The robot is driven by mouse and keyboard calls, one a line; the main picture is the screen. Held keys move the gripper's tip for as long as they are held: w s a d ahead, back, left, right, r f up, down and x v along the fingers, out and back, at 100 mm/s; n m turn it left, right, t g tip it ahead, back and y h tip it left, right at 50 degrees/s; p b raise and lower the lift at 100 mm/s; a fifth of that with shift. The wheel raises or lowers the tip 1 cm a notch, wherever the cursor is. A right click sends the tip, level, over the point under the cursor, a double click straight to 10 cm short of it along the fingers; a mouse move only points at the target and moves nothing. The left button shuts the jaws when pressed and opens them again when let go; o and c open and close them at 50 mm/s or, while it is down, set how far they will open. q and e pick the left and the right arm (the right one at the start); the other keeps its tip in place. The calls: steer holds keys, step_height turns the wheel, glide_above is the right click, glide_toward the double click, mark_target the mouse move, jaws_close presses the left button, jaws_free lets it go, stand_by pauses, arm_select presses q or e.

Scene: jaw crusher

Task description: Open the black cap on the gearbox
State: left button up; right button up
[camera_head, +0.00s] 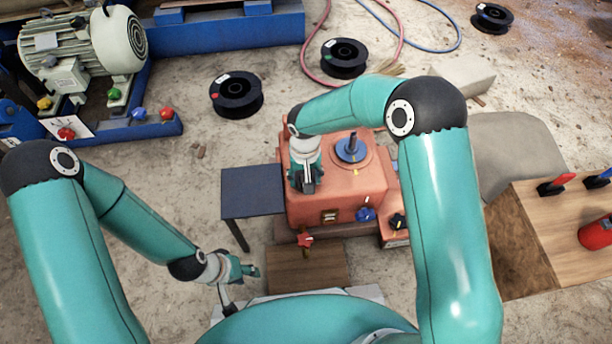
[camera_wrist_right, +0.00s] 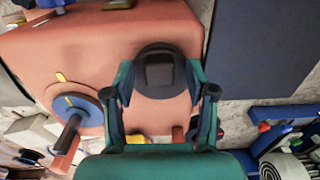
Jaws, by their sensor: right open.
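The orange-red gearbox (camera_head: 345,200) stands in the middle of the head view and fills the upper left of the right wrist view (camera_wrist_right: 95,45). The black cap (camera_wrist_right: 160,70) is a round knob with a square raised top on the gearbox. My right gripper (camera_head: 308,183) is over the gearbox's left part and hides the cap in the head view. In the right wrist view my right gripper (camera_wrist_right: 160,82) is open, with one finger on each side of the cap; I cannot tell whether they touch it. My left gripper (camera_head: 247,270) is low, left of the wooden board; its fingers are too small to read.
A blue disc with an upright handle (camera_head: 352,148) is on the gearbox top. A dark blue side table (camera_head: 252,192) stands left of the gearbox. A red knob (camera_head: 305,240) and a blue knob (camera_head: 366,214) are at its front. A wooden table (camera_head: 560,215) is at right.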

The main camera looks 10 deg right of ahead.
mark_target(304, 174)
jaws_close()
steer(key=shift+r, duration=0.1)
steer(key=r+g+p, duration=0.1)
steer(key=p, duration=0.2)
steer(key=shift+w+r+p, duration=0.1)
steer(key=shift+w+p, duration=0.25)
steer(key=shift+w+g+p, duration=0.25)
steer(key=shift+g+p, duration=0.3)
steer(key=shift+g, duration=0.15)
steer(key=shift+w+g, duration=0.25)
steer(key=shift+g, duration=0.25)
steer(key=shift+w+r+g+b, duration=0.15)
steer(key=shift+w+g+b, duration=0.3)
steer(key=shift+g+b, duration=0.35)
steer(key=shift+r+g+b, duration=0.3)
steer(key=shift+r, duration=0.05)
